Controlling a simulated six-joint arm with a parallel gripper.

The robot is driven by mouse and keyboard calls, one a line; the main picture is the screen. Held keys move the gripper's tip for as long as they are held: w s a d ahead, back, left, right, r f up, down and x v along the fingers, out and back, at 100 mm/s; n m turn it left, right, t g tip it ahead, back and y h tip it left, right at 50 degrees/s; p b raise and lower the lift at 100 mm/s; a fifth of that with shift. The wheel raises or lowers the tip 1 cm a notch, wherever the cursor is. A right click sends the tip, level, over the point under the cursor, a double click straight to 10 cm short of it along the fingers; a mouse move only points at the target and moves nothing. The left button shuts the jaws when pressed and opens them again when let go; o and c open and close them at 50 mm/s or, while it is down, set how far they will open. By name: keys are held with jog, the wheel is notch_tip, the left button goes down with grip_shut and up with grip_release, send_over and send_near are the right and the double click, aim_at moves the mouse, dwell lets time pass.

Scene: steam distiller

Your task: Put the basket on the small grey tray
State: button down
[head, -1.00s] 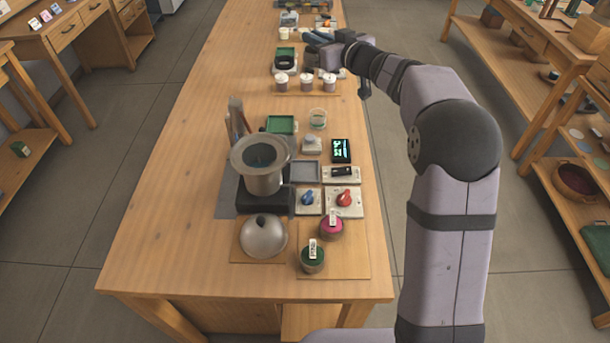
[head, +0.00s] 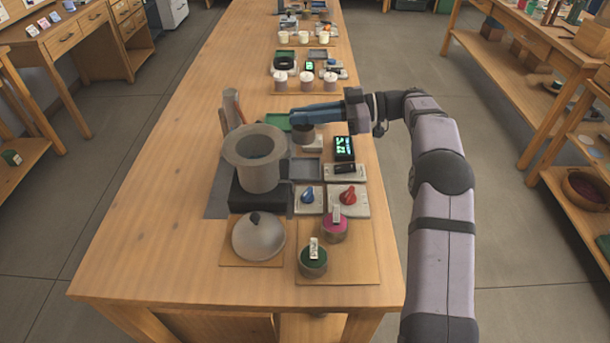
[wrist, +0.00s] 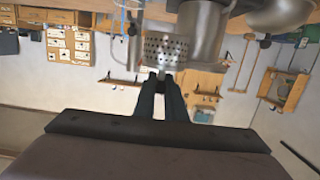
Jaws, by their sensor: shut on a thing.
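My gripper (head: 298,114) reaches in from the right over the table, behind and right of the pot. It is shut on the basket (wrist: 166,50), a perforated metal cup in front of the fingertips in the wrist view. In the head view the basket (head: 303,134) shows as a small dark cup under the fingers, partly hidden by them. The small grey tray (head: 305,169) lies flat and empty right of the pot, nearer the camera than the basket. I cannot tell the exact height of the basket.
A wide-rimmed pot (head: 255,172) stands on a black base (head: 259,202) left of the tray. A green tray (head: 275,120) is behind it. A display (head: 344,148), blue knob (head: 307,195) and red knob (head: 348,195) flank the tray. A domed lid (head: 258,237) and two jars stand in front.

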jog(key=shift+s+d+f, duration=0.1)
jog(key=shift+d+f, duration=0.05)
jog(key=shift+f, duration=5.05)
jog(key=shift+f, duration=0.25)
jog(key=c, duration=1.8)
grip_release()
jog(key=shift+s+f, duration=0.1)
jog(key=shift+d+r, duration=0.1)
jog(key=shift+r, duration=0.15)
jog(key=d, duration=0.4)
jog(key=d+r+b, duration=0.1)
jog(key=d, duration=0.2)
jog(key=d+r, duration=0.1)
jog(key=d, duration=0.3)
jog(key=shift+d, duration=0.3)
